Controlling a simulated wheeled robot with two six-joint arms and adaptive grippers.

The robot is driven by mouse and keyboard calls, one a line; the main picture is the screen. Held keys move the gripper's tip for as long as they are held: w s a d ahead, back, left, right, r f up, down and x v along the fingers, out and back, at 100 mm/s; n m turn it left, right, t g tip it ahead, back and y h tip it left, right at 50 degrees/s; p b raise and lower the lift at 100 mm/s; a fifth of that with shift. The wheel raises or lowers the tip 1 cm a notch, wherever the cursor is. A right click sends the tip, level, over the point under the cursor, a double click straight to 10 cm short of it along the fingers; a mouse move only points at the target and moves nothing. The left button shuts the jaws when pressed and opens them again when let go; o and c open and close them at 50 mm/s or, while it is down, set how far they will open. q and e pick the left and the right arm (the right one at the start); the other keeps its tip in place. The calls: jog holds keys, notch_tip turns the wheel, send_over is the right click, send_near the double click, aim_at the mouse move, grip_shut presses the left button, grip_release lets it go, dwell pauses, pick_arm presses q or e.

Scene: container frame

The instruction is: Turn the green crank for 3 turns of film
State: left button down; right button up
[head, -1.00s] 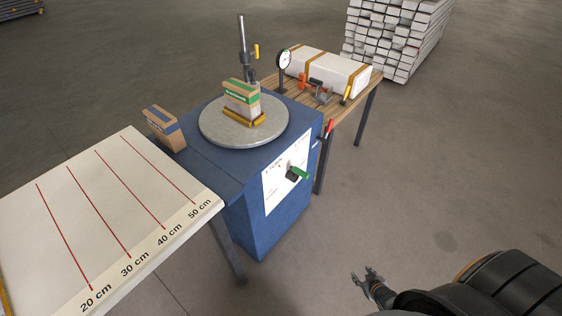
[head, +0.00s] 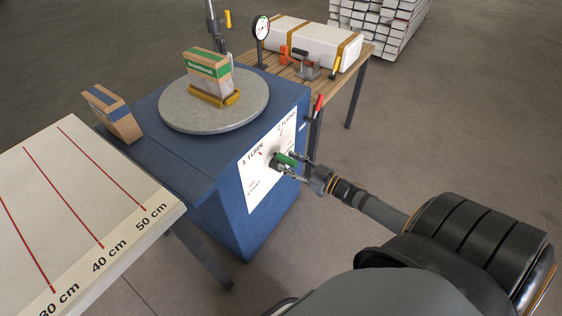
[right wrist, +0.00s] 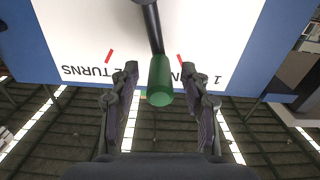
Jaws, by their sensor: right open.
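The green crank (head: 286,159) sticks out from a white dial plate (head: 253,187) on the side of the blue machine. The plate carries red marks and turn labels, including "1 TURN". In the right wrist view the green handle (right wrist: 160,80) hangs on a dark arm (right wrist: 153,28). My right gripper (head: 298,165) is at the crank. In the right wrist view its open fingers (right wrist: 160,88) stand on either side of the handle, with a gap on both sides. My left gripper is not in view.
A grey turntable (head: 180,117) on the blue machine (head: 215,206) bears a cardboard box (head: 208,78) in a yellow holder. Another box (head: 113,113) stands at the left corner. A table with centimetre marks (head: 90,205) adjoins on the left. A wooden table (head: 350,55) stands behind.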

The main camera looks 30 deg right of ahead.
aim_at(282, 158)
jog(key=shift+b+x, duration=0.3)
jog(key=shift+x, duration=1.6)
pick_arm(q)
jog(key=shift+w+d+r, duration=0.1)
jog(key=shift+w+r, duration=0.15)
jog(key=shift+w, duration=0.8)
pick_arm(e)
jog(key=shift+c, duration=0.4)
grip_shut()
